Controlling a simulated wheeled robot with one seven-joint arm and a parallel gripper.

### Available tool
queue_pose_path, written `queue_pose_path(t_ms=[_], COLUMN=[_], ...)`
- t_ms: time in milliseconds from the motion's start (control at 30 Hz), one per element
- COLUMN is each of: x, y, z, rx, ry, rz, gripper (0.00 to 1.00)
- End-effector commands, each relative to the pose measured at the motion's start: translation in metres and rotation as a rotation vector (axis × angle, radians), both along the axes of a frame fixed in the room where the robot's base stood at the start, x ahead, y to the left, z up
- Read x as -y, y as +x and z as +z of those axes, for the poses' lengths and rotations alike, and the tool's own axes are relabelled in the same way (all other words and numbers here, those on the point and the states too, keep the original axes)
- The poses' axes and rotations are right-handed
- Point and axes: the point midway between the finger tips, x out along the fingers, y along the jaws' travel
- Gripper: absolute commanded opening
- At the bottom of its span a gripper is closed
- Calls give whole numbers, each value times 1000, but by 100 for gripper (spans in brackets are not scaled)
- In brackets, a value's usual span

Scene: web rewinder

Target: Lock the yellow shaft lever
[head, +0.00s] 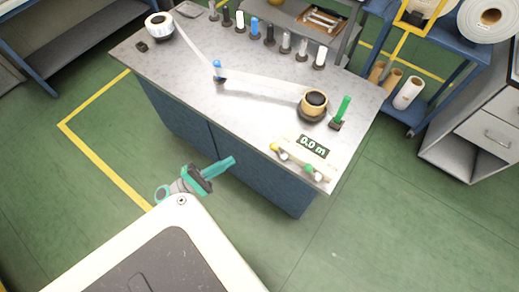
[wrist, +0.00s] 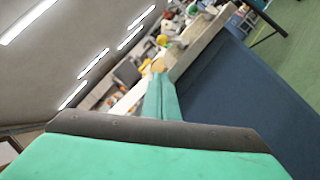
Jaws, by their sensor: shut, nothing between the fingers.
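A small yellow part (head: 275,147), which may be the yellow lever, sits at the left end of a pale block on the table's front edge. A small yellow shape (wrist: 162,40) also shows beyond my fingers in the wrist view; its shape and lock position are too small to tell. My gripper (head: 232,160) has teal fingers and is shut and empty. In the head view it appears in front of the blue cabinet, left of the yellow part and apart from it. My closed fingers (wrist: 161,82) point toward the table edge in the wrist view.
The grey table (head: 185,75) carries a white roll (head: 159,25), a web strip, a brown-cored roll (head: 314,103) and an upright green handle (head: 343,108). A display (head: 312,146) reads 0.0 m. Several posts line the back edge.

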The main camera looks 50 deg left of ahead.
Motion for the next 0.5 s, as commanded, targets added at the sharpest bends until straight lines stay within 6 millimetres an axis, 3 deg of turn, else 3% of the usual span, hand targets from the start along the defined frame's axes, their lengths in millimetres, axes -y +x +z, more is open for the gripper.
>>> queue_pose_path(t_ms=[267,500], x=[5,17], y=[15,54], z=[5,18], rx=[-3,-3], ry=[2,1], rz=[-3,-3], gripper=[0,0])
